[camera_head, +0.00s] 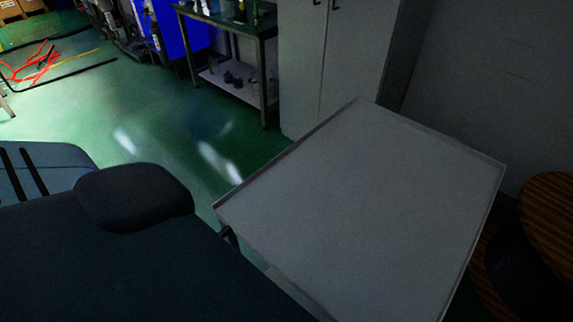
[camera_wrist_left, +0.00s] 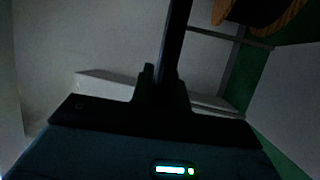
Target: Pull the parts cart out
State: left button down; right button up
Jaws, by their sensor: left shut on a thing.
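The parts cart (camera_head: 365,195) stands right of centre in the head view, with a flat, bare grey top and a low raised rim. My left gripper (camera_wrist_left: 163,84) shows at the middle of the left wrist view, shut on a dark bar (camera_wrist_left: 178,35) of the cart. In the head view my dark arm comes in from the lower left and reaches the cart's near left side, where the gripper itself is hidden. The cart's underside and wheels are mostly hidden. My right gripper is in neither view.
A wooden cable reel (camera_head: 552,215) stands close to the cart's right side. A grey cabinet (camera_head: 325,65) and a wall are close behind it. A workbench (camera_head: 235,30) stands at the back. The green floor (camera_head: 150,115) left of the cart is open.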

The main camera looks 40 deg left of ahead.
pick_arm(q)
jog(key=shift+s, duration=0.2)
jog(key=c, duration=1.4)
grip_release()
jog(key=shift+o, duration=0.2)
